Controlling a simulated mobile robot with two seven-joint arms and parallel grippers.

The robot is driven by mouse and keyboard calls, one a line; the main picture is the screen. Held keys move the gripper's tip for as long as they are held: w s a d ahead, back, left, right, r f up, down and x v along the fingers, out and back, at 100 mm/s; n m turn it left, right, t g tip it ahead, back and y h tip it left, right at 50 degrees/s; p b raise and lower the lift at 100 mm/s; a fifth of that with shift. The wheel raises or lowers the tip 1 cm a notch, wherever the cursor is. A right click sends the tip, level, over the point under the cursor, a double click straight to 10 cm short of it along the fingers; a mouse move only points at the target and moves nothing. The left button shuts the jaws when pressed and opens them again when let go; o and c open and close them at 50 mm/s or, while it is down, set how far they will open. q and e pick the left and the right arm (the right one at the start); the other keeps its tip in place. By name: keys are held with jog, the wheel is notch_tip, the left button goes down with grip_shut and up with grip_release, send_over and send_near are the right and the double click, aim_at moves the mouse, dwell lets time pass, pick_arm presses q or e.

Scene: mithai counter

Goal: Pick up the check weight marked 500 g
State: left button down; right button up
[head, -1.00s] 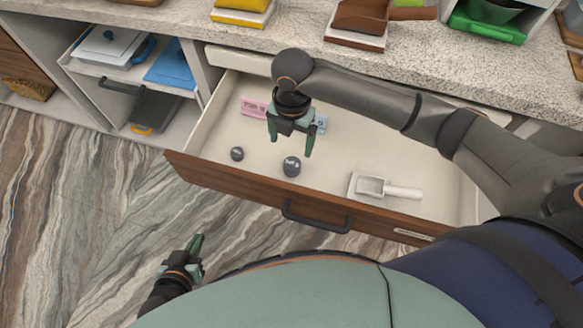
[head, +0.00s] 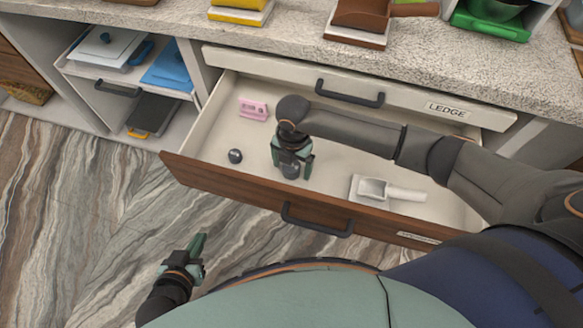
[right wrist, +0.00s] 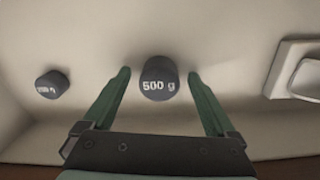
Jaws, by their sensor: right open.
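The check weight marked 500 g (right wrist: 158,80) is a dark grey cylinder with white lettering on the drawer floor. In the right wrist view it stands between the two open fingers of my right gripper (right wrist: 160,88), with a gap on each side. In the head view my right gripper (head: 292,165) is low inside the open drawer and mostly hides that weight (head: 290,172). A smaller dark weight (head: 235,156) sits to its left; it also shows in the right wrist view (right wrist: 52,84), its marking hard to read. My left gripper (head: 196,252) is outside the drawer, over the floor.
The open drawer (head: 240,193) also holds a pink block (head: 253,109) at the back left and a white scoop in a holder (head: 372,188) to the right. The closed LEDGE drawer (head: 400,97) is above. Clear drawer floor surrounds the weights.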

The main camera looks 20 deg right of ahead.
jog(key=shift+c, duration=0.4)
grip_shut()
dwell(0.5)
